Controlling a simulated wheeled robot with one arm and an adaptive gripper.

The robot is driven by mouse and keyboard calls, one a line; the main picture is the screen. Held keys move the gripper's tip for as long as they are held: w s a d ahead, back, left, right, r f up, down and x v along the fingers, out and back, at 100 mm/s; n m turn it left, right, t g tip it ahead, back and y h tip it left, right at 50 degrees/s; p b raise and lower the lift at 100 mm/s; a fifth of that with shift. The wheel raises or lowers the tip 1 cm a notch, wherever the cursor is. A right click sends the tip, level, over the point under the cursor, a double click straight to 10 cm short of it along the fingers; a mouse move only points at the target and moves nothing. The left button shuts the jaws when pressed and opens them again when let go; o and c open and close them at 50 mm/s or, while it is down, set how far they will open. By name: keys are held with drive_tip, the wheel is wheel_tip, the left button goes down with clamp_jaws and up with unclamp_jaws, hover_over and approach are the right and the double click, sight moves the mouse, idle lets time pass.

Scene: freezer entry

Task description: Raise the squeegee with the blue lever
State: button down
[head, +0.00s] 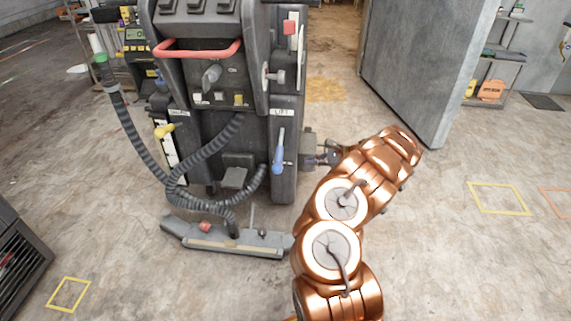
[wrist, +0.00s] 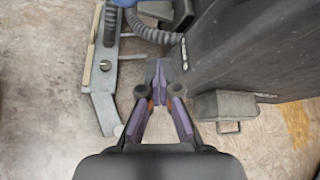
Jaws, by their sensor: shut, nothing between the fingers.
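The blue lever (head: 279,152) hangs on the right side of the grey floor machine, under a white LIFT label (head: 283,112). The squeegee (head: 222,241) is a long grey bar low at the machine's base, at or near the floor. It also shows at the left of the wrist view (wrist: 104,95). My gripper (head: 322,158) is to the right of the lever, apart from it, beside the machine's lower right side and partly hidden by my copper arm. In the wrist view its fingers (wrist: 160,88) meet at the tips, shut and empty. I cannot make out the lever there.
The machine (head: 224,137) has a red handle bar (head: 198,50), a yellow lever (head: 168,130) and a ribbed hose (head: 135,135). A grey block (wrist: 225,107) juts from its side near my gripper. A grey door panel (head: 425,65) stands behind right. Floor on the right is clear.

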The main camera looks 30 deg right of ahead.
sight(280, 149)
drive_tip(key=shift+w+a, duration=0.1)
drive_tip(key=b+x, duration=0.3)
drive_tip(key=x, duration=0.7)
drive_tip(key=shift+s+a+r+b, duration=0.15)
drive_tip(key=shift+a+r+b, duration=0.1)
drive_tip(key=shift+r, duration=0.35)
drive_tip(key=shift+s+a+r+b, duration=0.15)
drive_tip(key=shift+a+r, duration=0.1)
drive_tip(key=shift+r, duration=0.4)
drive_tip(key=shift+s+a+r+b, duration=0.15)
drive_tip(key=shift+a+r, duration=0.1)
drive_tip(key=shift+r, duration=0.35)
drive_tip(key=shift+r, duration=0.1)
